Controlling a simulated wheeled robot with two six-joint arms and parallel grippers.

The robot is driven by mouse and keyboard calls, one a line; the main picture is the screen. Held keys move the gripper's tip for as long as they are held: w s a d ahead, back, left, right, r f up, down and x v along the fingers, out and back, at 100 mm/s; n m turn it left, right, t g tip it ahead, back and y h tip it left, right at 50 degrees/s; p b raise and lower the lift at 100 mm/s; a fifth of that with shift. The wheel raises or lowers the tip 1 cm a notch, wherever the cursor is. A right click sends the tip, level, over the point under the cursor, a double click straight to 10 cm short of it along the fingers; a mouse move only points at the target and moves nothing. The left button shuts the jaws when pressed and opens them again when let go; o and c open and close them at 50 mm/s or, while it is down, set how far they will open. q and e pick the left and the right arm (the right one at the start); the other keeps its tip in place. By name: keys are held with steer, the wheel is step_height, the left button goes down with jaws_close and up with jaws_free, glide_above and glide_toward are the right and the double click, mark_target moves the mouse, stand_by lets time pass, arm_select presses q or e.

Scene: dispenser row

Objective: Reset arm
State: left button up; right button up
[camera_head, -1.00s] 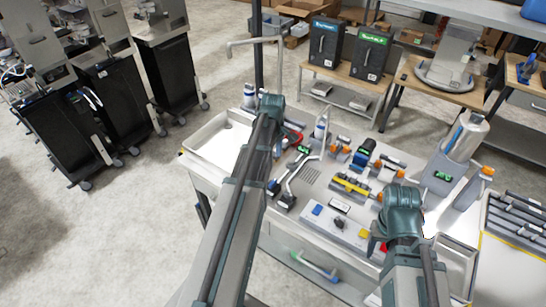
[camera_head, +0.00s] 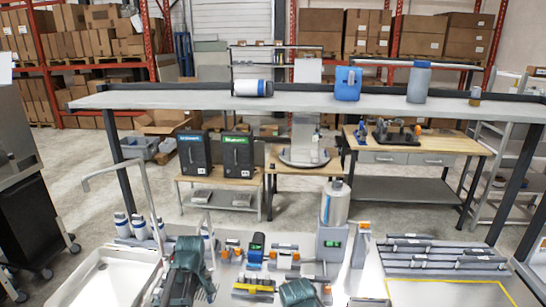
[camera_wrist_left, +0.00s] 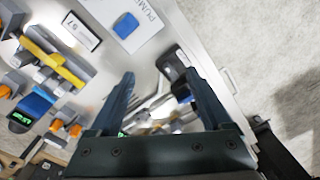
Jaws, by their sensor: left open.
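My left gripper (camera_wrist_left: 160,82) is open in the left wrist view, with its two dark fingers apart. No object is clearly held between them; a metal fixture (camera_wrist_left: 155,108) on the worktop shows beyond.
The worktop bears orange-ended fittings (camera_head: 284,250), a yellow-marked part (camera_head: 254,288) and a metal canister (camera_head: 335,203). A white basin (camera_head: 100,280) is at left. A long raised shelf (camera_head: 310,102) crosses behind, holding a blue jug (camera_head: 347,84). Floor (camera_head: 120,190) is open at left.

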arm_select(q)
steer(key=s+d+f+m+b, duration=0.3)
steer(key=s+d+m, duration=0.3)
steer(key=d, duration=0.3)
steer(key=s+d+f+m+b, duration=0.3)
steer(key=s+d+f+m, duration=0.2)
steer(key=s+d+m, duration=0.2)
steer(key=shift+s+d+m+y, duration=0.15)
steer(key=shift+d+m+y, duration=0.35)
steer(key=shift+d, duration=0.45)
arm_select(e)
step_height(320, 180, down, 8)
